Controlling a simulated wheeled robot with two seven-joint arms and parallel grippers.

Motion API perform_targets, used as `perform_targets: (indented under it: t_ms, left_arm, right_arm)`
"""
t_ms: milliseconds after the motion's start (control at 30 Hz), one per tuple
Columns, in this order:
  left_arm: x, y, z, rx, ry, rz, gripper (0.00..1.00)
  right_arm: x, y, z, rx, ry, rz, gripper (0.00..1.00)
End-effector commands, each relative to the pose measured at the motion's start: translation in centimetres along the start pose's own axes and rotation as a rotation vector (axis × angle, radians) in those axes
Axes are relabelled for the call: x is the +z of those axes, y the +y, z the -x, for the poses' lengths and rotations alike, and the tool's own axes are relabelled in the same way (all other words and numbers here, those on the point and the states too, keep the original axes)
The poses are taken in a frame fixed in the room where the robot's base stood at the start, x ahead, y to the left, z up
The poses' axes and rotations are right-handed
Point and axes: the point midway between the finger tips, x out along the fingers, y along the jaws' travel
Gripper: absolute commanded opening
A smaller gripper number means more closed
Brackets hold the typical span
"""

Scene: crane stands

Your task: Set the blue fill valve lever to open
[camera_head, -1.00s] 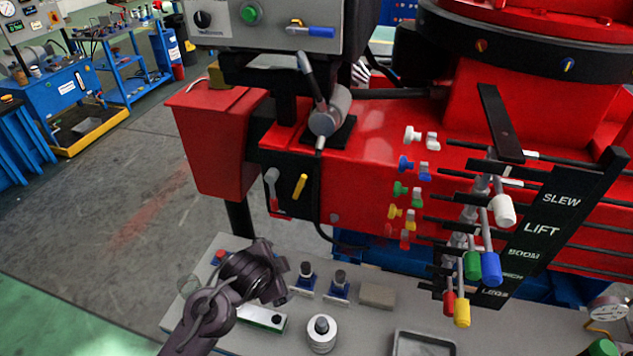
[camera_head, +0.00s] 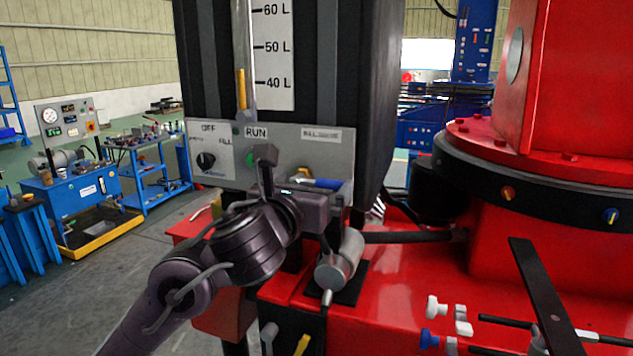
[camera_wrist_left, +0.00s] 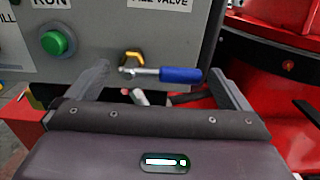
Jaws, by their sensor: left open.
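The fill valve has a blue lever (camera_head: 318,183) on the grey panel, under a label partly legible as "FILL VALVE". In the left wrist view the blue lever (camera_wrist_left: 180,75) points right from a brass valve body (camera_wrist_left: 131,60) and lies about level. My left gripper (camera_head: 290,170) is raised in front of the panel. Its fingers (camera_wrist_left: 165,85) are open, one on each side of the valve and lever, and nothing is held. Whether they touch the panel cannot be told. My right gripper is not in view.
The grey panel (camera_head: 228,135) also carries a black selector knob (camera_head: 206,161) and a green button (camera_wrist_left: 54,43). A black tank with a litre scale (camera_head: 273,50) stands above. A silver cylinder (camera_head: 340,262) sits on the red crane base below right.

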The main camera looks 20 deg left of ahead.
Motion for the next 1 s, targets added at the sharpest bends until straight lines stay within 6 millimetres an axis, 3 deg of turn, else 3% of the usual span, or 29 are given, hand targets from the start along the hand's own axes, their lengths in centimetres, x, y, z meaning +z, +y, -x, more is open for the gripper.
perform_targets:
  t_ms: [200, 533, 933, 1000]
  left_arm:
    - [0.1, 0.0, -2.6, 0.000, 0.000, 0.002, 1.00]
    - [0.0, 0.0, -3.0, 0.000, 0.000, 0.003, 1.00]
    - [0.0, 0.0, -3.0, 0.001, 0.000, 0.003, 0.49]
    - [0.0, 0.0, -3.0, 0.001, 0.001, 0.003, 0.47]
  right_arm:
    - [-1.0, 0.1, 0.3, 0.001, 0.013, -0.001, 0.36]
    - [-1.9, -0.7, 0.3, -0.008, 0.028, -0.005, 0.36]
    - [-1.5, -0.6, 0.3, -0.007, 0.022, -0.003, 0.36]
    - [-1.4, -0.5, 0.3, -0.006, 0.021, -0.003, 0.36]
